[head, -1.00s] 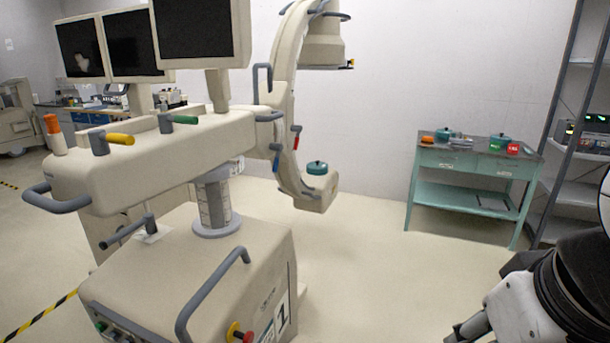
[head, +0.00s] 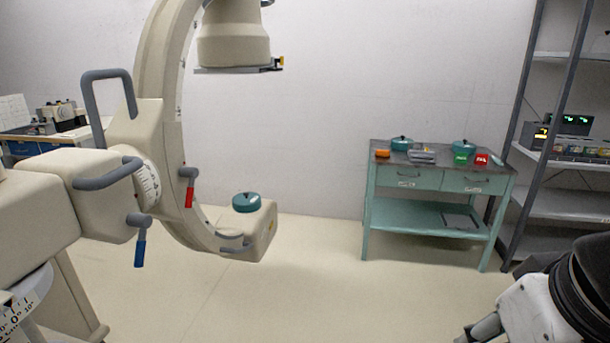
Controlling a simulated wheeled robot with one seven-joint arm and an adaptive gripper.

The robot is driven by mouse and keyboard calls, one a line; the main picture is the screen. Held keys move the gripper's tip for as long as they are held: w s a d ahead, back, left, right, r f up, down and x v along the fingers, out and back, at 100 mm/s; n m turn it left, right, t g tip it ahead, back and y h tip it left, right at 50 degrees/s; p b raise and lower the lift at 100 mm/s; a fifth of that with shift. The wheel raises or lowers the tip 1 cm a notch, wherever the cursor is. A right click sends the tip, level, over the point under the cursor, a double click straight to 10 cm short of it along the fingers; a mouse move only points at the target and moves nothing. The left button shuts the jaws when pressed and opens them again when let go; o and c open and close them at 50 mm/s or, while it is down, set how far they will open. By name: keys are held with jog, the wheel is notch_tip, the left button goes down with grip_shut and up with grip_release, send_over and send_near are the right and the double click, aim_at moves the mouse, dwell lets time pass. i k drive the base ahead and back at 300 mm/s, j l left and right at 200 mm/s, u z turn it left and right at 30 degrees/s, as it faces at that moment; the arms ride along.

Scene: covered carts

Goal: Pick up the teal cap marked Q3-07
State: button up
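Teal round caps show in several places, and no Q3-07 marking is readable on any of them. One teal cap (head: 246,202) sits on the lower end of the C-shaped arm of the big cream machine. Two more teal round objects stand on the green cart, one at the back left (head: 401,143) and one at the right (head: 463,147). My gripper (head: 470,338) shows only in part at the bottom right edge, far from all of them. Its fingertips are cut off, so its opening is hidden.
The green cart (head: 420,215) also bears an orange item (head: 382,153), a green block (head: 460,159) and a red block (head: 481,160). A grey shelf rack (head: 560,203) stands to its right. The cream machine (head: 100,195) fills the left. The floor between is clear.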

aim_at(245, 202)
jog(key=i, duration=1.9)
jog(key=i+u, duration=0.25)
jog(key=i, duration=0.2)
jog(key=i+l+u, duration=0.2)
jog(key=i, duration=0.25)
jog(key=i+l+u, duration=0.25)
jog(key=i, duration=0.2)
jog(key=i+l+u, duration=0.25)
jog(key=i, duration=0.15)
